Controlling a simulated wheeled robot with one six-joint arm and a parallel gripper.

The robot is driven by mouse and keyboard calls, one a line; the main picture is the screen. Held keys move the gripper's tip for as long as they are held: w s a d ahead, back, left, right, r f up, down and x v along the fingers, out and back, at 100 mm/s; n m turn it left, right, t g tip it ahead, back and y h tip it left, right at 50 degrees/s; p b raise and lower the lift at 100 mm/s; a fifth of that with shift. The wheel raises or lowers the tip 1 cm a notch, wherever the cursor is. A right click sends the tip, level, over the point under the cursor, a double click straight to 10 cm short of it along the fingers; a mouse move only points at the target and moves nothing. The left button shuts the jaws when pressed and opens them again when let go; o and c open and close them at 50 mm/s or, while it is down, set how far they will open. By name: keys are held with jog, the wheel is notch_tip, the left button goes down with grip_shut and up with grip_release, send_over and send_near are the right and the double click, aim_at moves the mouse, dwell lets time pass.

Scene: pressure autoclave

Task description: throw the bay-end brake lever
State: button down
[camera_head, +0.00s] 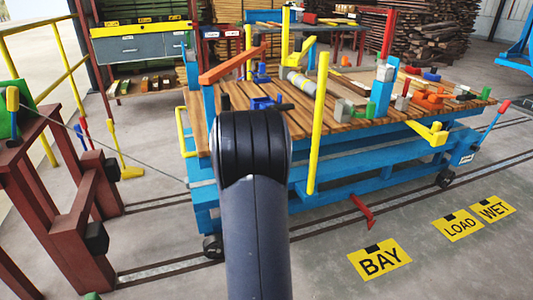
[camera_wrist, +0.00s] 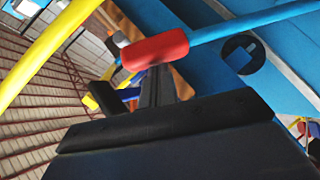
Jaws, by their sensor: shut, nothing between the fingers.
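In the wrist view a lever with a rounded red grip (camera_wrist: 155,50) on a blue rod (camera_wrist: 222,29) crosses just beyond my fingertips. My gripper (camera_wrist: 157,72) is shut and empty, its dark fingers pointing at the underside of the red grip. I cannot tell whether they touch it. Another lever with a red grip (camera_head: 503,106) stands at the right end of the blue trolley (camera_head: 350,178); which end is the bay end is not marked on the trolley.
A yellow rail (camera_wrist: 40,52) curves close by on the left of the wrist view. The trolley's wooden deck carries posts and loose parts. A dark red stand (camera_head: 62,215) is at the left.

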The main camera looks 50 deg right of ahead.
jog(key=shift+s+d+f, duration=0.1)
jog(key=shift+s+d, duration=0.25)
jog(key=a+r+p, duration=0.1)
jog(key=a+r, duration=0.4)
jog(key=a, duration=0.8)
jog(key=shift+d+f, duration=0.1)
jog(key=shift+d, duration=0.05)
jog(key=d+f, duration=0.4)
jog(key=d, duration=0.8)
jog(key=shift+w+f+b, duration=0.2)
jog(key=shift+w+b, duration=0.2)
